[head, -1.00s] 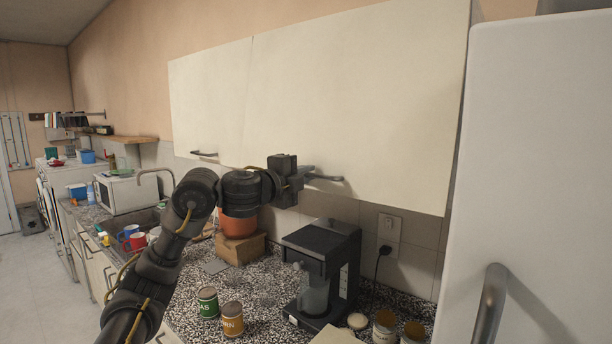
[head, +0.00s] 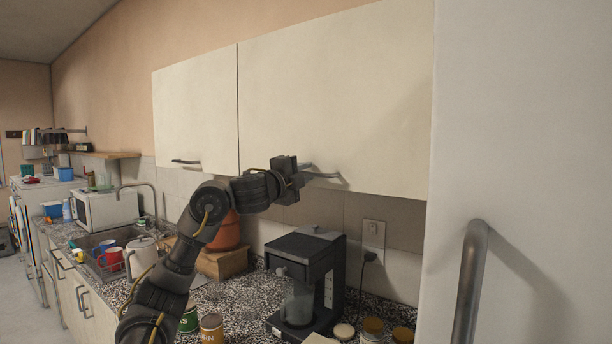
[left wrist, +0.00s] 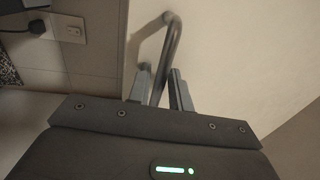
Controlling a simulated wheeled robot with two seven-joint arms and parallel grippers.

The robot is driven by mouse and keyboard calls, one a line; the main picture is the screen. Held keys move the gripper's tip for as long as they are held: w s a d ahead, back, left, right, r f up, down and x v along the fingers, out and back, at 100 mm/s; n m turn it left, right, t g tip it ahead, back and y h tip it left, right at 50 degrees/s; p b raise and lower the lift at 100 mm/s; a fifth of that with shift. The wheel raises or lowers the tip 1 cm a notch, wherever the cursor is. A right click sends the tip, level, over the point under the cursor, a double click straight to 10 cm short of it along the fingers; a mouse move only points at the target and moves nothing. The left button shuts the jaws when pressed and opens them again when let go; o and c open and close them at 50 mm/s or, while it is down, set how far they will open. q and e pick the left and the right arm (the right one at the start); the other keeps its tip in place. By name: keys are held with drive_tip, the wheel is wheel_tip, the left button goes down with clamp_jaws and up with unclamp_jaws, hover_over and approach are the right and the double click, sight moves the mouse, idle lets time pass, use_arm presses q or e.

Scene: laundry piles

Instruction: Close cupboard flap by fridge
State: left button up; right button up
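The cream cupboard flap (head: 340,100) by the fridge (head: 530,130) hangs down, its front about level with the neighbouring cupboard door (head: 195,115). A thin dark seam parts the two. My left gripper (head: 303,173) is at the flap's bottom edge, on its dark bar handle (head: 325,175). In the left wrist view, the handle (left wrist: 170,50) runs slantwise between the two narrowly spaced fingers of my left gripper (left wrist: 160,90), which look shut on it. The flap's far right edge is hidden behind the fridge. My right gripper is not in view.
Below are a speckled worktop (head: 240,300), a black coffee machine (head: 305,275), tins and jars. A wall socket (head: 373,235) with a plug is under the flap. The fridge handle (head: 470,280) sticks out at the right.

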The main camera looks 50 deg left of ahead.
use_arm(q)
drive_tip(key=shift+o, duration=0.3)
drive_tip(key=shift+w, duration=0.1)
drive_tip(key=shift+s+d+f+b, duration=0.15)
drive_tip(key=shift+s+f+b, duration=0.15)
drive_tip(key=shift+s, duration=0.2)
drive_tip(key=r+b+v, duration=0.1)
drive_tip(key=b+v, duration=0.1)
drive_tip(key=v, duration=0.7)
drive_tip(key=shift+s+f+b, duration=0.3)
drive_tip(key=shift+s+b, duration=0.05)
drive_tip(key=shift+s, duration=0.1)
